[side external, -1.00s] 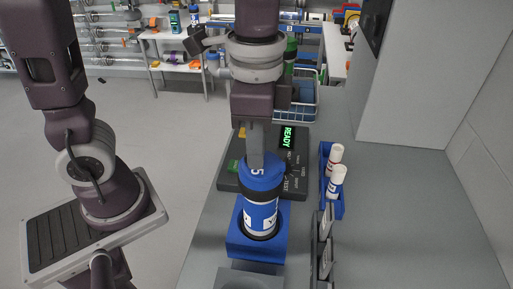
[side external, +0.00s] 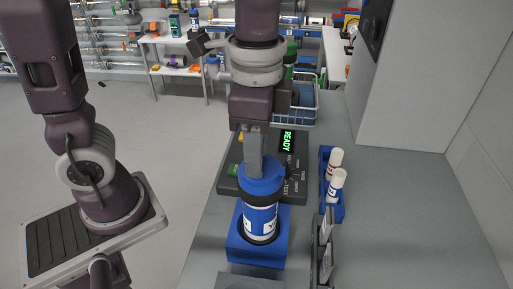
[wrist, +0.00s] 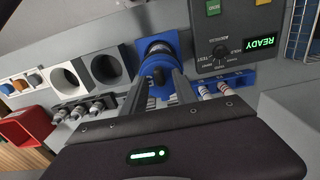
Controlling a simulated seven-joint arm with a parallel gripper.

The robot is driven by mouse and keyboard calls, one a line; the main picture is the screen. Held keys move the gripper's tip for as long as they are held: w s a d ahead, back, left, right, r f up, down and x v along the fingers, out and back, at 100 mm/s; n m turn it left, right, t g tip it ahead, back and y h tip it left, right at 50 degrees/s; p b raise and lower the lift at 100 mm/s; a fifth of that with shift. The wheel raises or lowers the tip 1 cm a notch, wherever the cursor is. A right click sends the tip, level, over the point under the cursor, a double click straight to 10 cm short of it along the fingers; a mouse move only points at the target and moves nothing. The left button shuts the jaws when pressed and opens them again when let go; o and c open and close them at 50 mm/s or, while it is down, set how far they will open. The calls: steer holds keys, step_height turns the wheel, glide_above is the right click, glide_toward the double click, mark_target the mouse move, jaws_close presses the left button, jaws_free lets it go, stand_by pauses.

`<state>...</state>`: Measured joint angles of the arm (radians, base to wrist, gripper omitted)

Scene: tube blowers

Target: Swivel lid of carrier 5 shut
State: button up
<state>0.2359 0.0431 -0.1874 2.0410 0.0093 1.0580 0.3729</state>
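Carrier 5 (side external: 260,222) is a blue cylinder with a white label, upright in a square blue holder (side external: 243,249) on the bench. Its blue lid (side external: 264,182) sits at the top, roughly in line with the body. My gripper (side external: 257,172) points down at the lid, its fingertips at or touching it. In the wrist view, my gripper's two fingers (wrist: 160,84) stand apart with part of the blue lid (wrist: 157,63) between them. Whether they press on it is unclear. The fingers hide part of the lid, and the number 5 cannot be read.
A dark control panel (side external: 290,187) with a green READY display stands behind the carrier. A blue rack (side external: 327,204) with white tubes is to the right. Grey holders (side external: 325,250) line the right front. The bench further right is clear.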

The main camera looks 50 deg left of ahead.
step_height(320, 180, up, 7)
steer(key=shift+r, duration=0.1)
stand_by(0.3)
steer(key=s+a+f+n+t, duration=0.3)
steer(key=s+a+n+t, duration=0.2)
steer(key=s+a+n, duration=0.2)
steer(key=a+n, duration=0.2)
steer(key=a, duration=0.1)
steer(key=shift+s+a+f+t, duration=0.2)
steer(key=shift+s+f+t, duration=0.1)
steer(key=shift+s, duration=0.1)
stand_by(0.8)
